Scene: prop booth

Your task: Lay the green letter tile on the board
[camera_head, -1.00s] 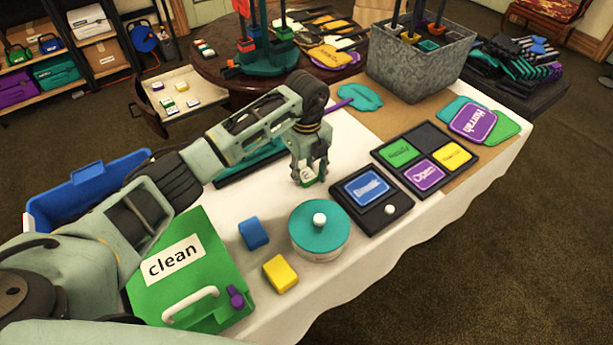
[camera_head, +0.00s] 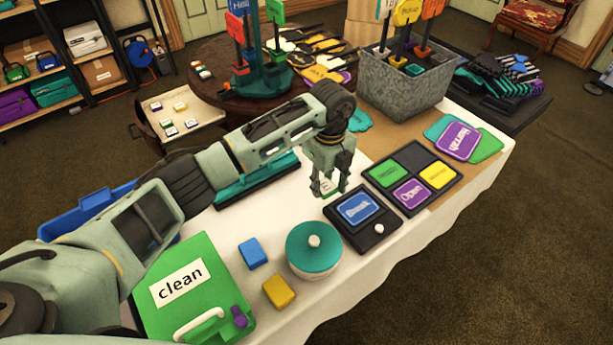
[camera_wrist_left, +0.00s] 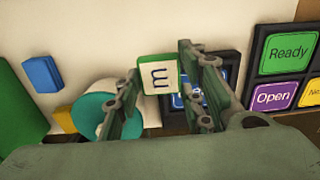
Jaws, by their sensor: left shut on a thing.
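My left gripper (camera_head: 328,190) is shut on the green letter tile (camera_head: 328,184), a pale-faced block with green edges. In the left wrist view the tile (camera_wrist_left: 159,76) shows a dark letter "m" turned on its side between the fingers. The gripper is left of a small black tray (camera_head: 384,240) with a blue word plate (camera_head: 358,208). A black four-compartment tray (camera_head: 436,200) beyond it holds green, purple and yellow plates, with one compartment empty. A long teal board-like piece (camera_head: 257,183) lies behind my arm, partly hidden. I cannot tell which piece is the board. My right gripper is out of view.
A teal-lidded tub (camera_head: 313,262), a blue block (camera_head: 252,253) and a yellow block (camera_head: 279,292) stand at the front. A green "clean" case (camera_head: 205,260) is at the left. A grey bin (camera_head: 405,95) stands at the back. White cloth between is free.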

